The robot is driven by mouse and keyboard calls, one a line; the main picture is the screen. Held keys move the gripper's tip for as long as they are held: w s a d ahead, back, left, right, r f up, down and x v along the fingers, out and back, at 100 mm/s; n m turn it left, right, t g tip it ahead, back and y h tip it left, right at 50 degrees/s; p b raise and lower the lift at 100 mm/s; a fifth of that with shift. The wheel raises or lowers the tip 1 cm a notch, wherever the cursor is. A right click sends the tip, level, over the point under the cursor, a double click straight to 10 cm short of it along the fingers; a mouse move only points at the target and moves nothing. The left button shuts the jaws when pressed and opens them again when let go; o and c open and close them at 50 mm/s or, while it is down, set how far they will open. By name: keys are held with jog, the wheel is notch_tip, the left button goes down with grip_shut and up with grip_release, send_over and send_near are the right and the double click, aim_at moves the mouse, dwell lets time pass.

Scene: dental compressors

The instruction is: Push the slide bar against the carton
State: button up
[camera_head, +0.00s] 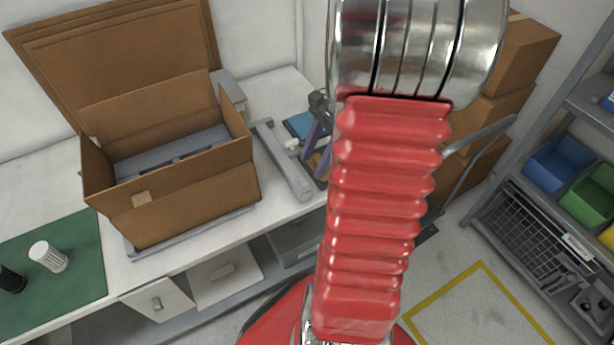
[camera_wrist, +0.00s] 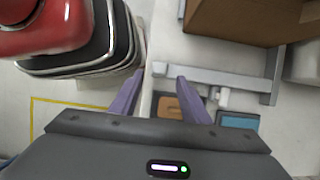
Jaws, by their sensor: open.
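The brown open carton (camera_head: 185,200) stands on the bench; its lower corner shows at the top right of the wrist view (camera_wrist: 240,22). The grey slide bar (camera_head: 284,165) lies to the right of the carton, with a narrow strip of light surface between them. In the wrist view the bar (camera_wrist: 225,79) runs across, just ahead of my fingertips. My gripper (camera_head: 317,148) is right of the bar in the head view, partly hidden by my red arm. Its two purple fingers (camera_wrist: 161,76) are apart with nothing held between them. I cannot tell whether they touch the bar.
A blue flat item (camera_head: 300,125) and a brown piece (camera_wrist: 170,107) lie near my gripper. Stacked boxes (camera_head: 525,55) and a shelf with bins (camera_head: 555,165) stand at right.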

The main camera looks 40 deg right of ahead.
aim_at(305, 181)
jog(key=x, duration=0.6)
jog(key=shift+w+a+f, duration=0.1)
jog(key=shift+a+f, duration=0.1)
jog(key=shift+f, duration=0.15)
grip_shut()
dwell(0.4)
